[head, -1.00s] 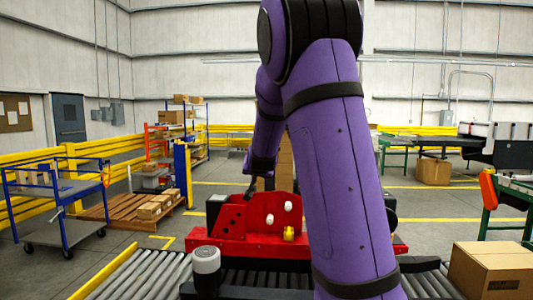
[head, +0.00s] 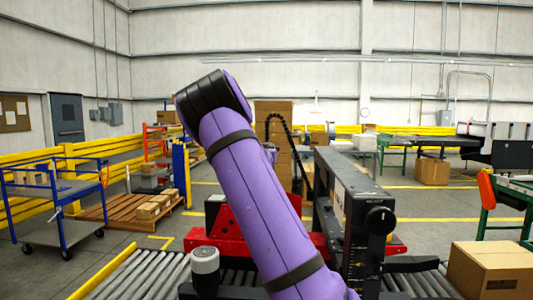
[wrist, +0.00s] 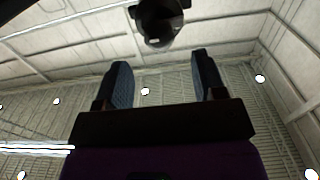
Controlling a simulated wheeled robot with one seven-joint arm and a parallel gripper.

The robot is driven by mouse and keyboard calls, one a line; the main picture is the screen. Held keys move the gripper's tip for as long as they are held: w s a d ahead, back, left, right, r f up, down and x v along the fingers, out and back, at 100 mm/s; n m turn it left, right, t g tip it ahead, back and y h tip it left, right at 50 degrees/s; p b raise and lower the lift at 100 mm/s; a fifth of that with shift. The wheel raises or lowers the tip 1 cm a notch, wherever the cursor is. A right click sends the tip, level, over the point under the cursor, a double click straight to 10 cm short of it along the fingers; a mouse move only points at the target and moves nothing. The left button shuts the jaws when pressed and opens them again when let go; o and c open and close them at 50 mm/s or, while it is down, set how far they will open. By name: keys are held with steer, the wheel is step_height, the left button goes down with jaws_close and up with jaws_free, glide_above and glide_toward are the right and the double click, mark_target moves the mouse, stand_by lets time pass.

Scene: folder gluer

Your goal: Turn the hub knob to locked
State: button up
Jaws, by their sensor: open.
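A black round knob (head: 380,220) with a small pale mark sits on the front end of a long dark machine beam (head: 342,190), right of my arm in the head view. I cannot tell its setting. My gripper (wrist: 160,68) is open in the wrist view, its two dark fingers apart with nothing between them, against the ceiling. A dark round part (wrist: 158,22) with a small white mark shows beyond the fingertips; I cannot tell whether it is the knob. My gripper is hidden in the head view.
A cardboard box (head: 490,270) stands at right. A blue cart (head: 62,230) stands at left.

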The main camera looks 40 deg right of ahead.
steer(key=x, duration=0.5)
steer(key=shift+w+d, duration=0.25)
steer(key=c, duration=0.9)
